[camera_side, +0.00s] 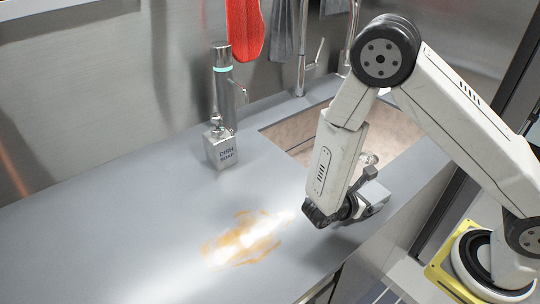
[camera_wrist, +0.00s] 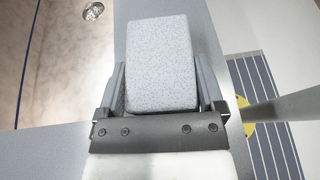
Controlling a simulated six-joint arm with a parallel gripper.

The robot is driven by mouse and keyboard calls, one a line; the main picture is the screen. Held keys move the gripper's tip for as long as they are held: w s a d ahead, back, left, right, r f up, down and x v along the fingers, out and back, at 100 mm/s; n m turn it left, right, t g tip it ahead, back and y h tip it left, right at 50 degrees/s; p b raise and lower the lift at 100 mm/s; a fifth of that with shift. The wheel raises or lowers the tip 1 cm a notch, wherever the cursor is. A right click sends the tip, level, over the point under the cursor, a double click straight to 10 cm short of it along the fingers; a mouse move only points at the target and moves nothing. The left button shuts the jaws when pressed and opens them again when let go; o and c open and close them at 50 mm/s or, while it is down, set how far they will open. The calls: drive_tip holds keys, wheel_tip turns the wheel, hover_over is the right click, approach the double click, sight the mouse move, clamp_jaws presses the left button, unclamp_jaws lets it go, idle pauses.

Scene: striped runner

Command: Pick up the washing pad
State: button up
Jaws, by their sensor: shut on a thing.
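The washing pad is a grey speckled block (camera_wrist: 160,62), seen large in the wrist view between my two fingers. My gripper (camera_wrist: 160,85) is shut on it, with one finger along each side. In the side view my gripper (camera_side: 366,203) is low over the counter's right part, beside the sink's front edge, and the pad (camera_side: 375,194) shows only partly there. I cannot tell whether the pad still touches the counter.
The sink basin (camera_side: 398,133) lies behind my gripper. A dish soap dispenser (camera_side: 221,146) stands on the grey counter (camera_side: 110,215) at its left. An orange-brown stain (camera_side: 243,240) is on the counter left of my gripper. A striped runner (camera_wrist: 268,115) lies below, at the right.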

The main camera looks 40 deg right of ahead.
sight(366, 195)
drive_tip(key=shift+r, duration=0.1)
drive_tip(key=shift+r, duration=4.9)
drive_tip(key=shift+w, duration=0.1)
